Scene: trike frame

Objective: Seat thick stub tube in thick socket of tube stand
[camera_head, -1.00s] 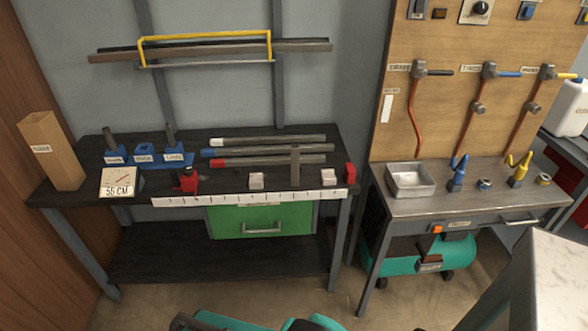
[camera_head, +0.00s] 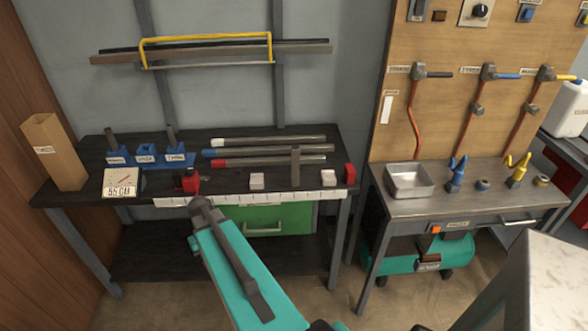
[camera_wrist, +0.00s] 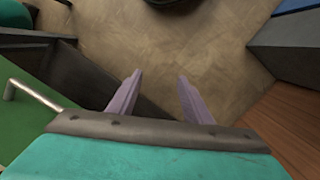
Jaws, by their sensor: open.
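A blue tube stand (camera_head: 146,162) with labelled sockets sits at the left of the dark workbench. One grey stub tube (camera_head: 110,141) stands upright at its left socket and another (camera_head: 170,136) at its right socket. The middle socket (camera_head: 145,149) shows no tube. The labels are too small to read, so I cannot tell which stub or socket is thick. My gripper (camera_wrist: 160,76) is open and empty in the wrist view, with floor beyond its fingers. In the head view my arm reaches to the bench's front edge; the fingers cannot be made out there. The stand is outside the wrist view.
A sign (camera_head: 117,182) stands before the stand, and a tall cardboard box (camera_head: 54,152) is left of it. A red tool (camera_head: 188,180) and long tubes (camera_head: 270,151) lie to the right. The green drawer (camera_wrist: 25,128) and wooden wall (camera_wrist: 292,135) flank my gripper in the wrist view.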

